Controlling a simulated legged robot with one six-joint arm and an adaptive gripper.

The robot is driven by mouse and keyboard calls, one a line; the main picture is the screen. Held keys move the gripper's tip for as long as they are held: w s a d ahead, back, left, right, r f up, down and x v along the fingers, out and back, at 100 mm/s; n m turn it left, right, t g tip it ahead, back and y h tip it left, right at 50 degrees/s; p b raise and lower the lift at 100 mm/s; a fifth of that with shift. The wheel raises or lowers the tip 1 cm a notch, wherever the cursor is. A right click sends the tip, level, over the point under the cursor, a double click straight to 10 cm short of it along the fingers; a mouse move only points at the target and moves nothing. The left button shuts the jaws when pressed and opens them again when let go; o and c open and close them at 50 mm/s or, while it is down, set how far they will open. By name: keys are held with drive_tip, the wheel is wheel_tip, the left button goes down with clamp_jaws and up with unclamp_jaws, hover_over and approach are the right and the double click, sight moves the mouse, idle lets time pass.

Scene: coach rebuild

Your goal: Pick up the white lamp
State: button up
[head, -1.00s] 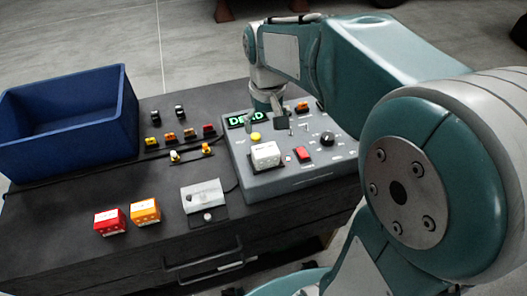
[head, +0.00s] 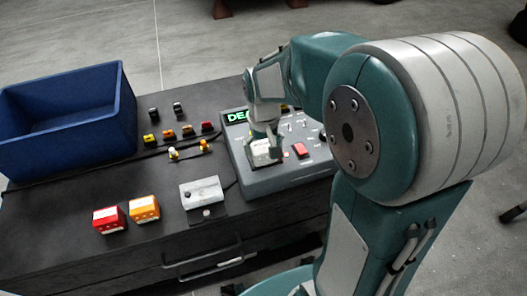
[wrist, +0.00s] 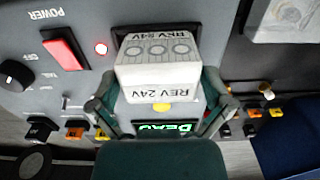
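The white lamp (wrist: 157,78) is a white block marked "REV 24V" on the grey console. It fills the upper middle of the wrist view. In the head view the lamp (head: 262,158) is partly hidden by my gripper (head: 264,146), which points down over it. In the wrist view my gripper (wrist: 160,88) has one finger on each side of the lamp. The fingers are spread and look close to its sides; contact cannot be made out. The lamp still rests on the console.
The grey console (head: 275,183) carries a red switch (head: 300,150), knobs and a lit green display (head: 236,117). Left of it are a white unit (head: 200,192), red (head: 109,219) and orange (head: 144,208) blocks, and small coloured parts. A blue bin (head: 65,125) stands at far left.

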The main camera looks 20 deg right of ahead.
sight(263, 146)
drive_tip(key=c, duration=0.8)
drive_tip(key=shift+o, duration=0.2)
drive_tip(key=shift+r, duration=0.5)
wheel_tip(263, 146, up, 2)
drive_tip(key=shift+r, duration=0.25)
drive_tip(key=s+r, duration=0.9)
drive_tip(key=s, duration=0.5)
drive_tip(key=shift+r, duration=0.3)
